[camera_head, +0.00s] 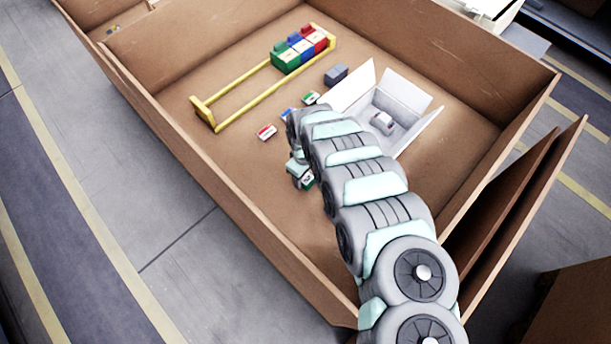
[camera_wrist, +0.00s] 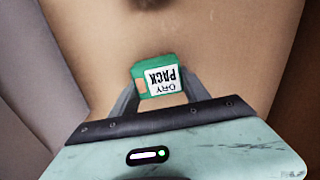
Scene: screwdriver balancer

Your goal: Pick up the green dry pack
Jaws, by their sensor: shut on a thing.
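The green dry pack (camera_wrist: 144,77), with a white label reading DRY PACK, sits between the two fingers of my gripper (camera_wrist: 157,90) in the wrist view. The fingers are shut on its sides. In the head view my gripper (camera_head: 306,184) is low in the brown box, left of my arm, and a small green and white part of the pack (camera_head: 308,181) shows beside it. My gripper hides much of the pack there. Whether the pack touches the box floor cannot be told.
A brown box (camera_head: 240,236) has high walls around the work area. A yellow rack (camera_head: 238,91) with green, blue and red blocks stands at the back left. A white open carton (camera_head: 423,98) holds a pale object. Small packs (camera_head: 267,132) and a grey block (camera_head: 336,75) lie nearby.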

